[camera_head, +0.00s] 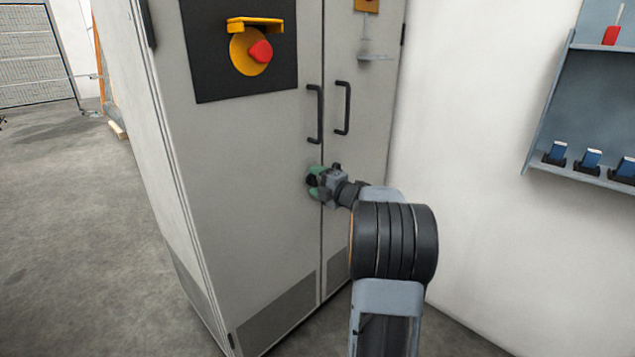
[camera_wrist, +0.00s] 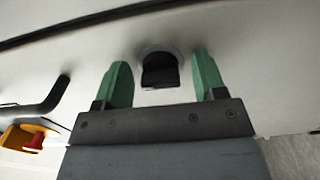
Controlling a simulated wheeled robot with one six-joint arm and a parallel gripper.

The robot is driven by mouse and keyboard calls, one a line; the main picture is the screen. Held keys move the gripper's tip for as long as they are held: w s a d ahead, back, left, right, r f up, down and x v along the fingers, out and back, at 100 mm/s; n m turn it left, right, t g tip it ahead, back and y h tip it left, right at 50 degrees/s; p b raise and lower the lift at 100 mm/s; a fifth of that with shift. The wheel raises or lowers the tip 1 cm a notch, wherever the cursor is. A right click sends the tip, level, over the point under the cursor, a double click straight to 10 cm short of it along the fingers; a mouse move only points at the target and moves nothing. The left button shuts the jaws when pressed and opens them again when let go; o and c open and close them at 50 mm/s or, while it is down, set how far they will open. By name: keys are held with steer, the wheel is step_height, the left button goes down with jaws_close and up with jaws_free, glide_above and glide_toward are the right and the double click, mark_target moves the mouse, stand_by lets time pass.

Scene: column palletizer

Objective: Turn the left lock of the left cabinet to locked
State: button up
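The left cabinet (camera_head: 235,160) is a tall grey two-door cabinet. Its left lock is a small black knob (camera_wrist: 160,70) on a light round base in the wrist view, on the door face below the handle. My gripper (camera_wrist: 162,82) is open, with one green finger on each side of the knob and a gap to both. In the head view my gripper (camera_head: 315,181) is at the left door below the handles and hides most of the lock. I cannot tell the knob's locked or unlocked position.
Two black door handles (camera_head: 314,114) (camera_head: 343,108) stick out above my gripper. A yellow and red rotary switch (camera_head: 251,51) is on a black panel higher on the left door. A wall shelf (camera_head: 585,110) with blue devices is at the right. Grey floor (camera_head: 80,230) is clear at the left.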

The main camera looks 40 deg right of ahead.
steer(key=shift+s, duration=0.1)
steer(key=s+d+p, duration=0.2)
steer(key=s+p, duration=0.1)
steer(key=s, duration=1)
steer(key=shift+s+d, duration=0.2)
steer(key=shift+p, duration=0.3)
